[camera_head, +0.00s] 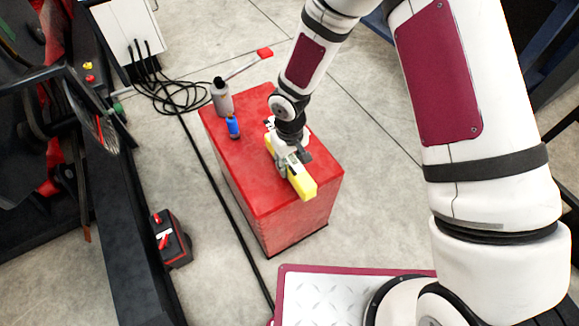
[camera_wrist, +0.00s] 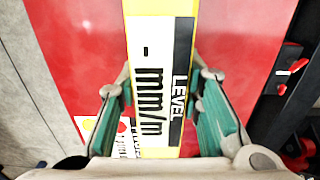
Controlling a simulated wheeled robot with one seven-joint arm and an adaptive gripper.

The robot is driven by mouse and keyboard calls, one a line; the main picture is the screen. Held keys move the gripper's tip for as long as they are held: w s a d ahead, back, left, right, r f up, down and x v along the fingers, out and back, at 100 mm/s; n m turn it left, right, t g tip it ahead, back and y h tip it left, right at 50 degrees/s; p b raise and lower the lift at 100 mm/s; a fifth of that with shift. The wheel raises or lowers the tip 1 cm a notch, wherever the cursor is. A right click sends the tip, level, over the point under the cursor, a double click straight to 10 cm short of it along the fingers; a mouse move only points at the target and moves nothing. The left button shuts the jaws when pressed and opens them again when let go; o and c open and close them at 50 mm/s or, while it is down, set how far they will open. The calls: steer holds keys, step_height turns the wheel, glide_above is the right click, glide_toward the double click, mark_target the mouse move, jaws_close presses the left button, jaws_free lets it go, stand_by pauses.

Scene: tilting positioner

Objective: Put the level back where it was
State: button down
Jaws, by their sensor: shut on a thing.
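The level is a yellow bar (camera_head: 302,184) over the top of the red cabinet (camera_head: 248,178) in the head view. In the wrist view the level (camera_wrist: 162,60) runs between my fingers, showing a white label with "LEVEL" and "mm/m". My gripper (camera_head: 288,158) is shut on the level, with one green-padded finger on each side in the wrist view (camera_wrist: 165,115). The level's near end reaches toward the cabinet's front right edge. I cannot tell whether the level touches the red top. The middle of the level is partly hidden by my gripper.
A grey bottle (camera_head: 222,98) and a small blue can (camera_head: 233,127) stand on the cabinet's left side. A red-tipped brush (camera_head: 262,54) is behind them. Black cables (camera_head: 165,90) lie on the floor. A black and red box (camera_head: 170,240) stands to the left. The cabinet's front left top is clear.

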mark_target(290, 158)
steer(key=shift+f+b, duration=0.3)
steer(key=shift+f, duration=0.75)
steer(key=shift+f, duration=0.15)
steer(key=c, duration=1.1)
jaws_free()
step_height(290, 158, up, 12)
steer(key=p, duration=0.4)
steer(key=shift+r, duration=0.2)
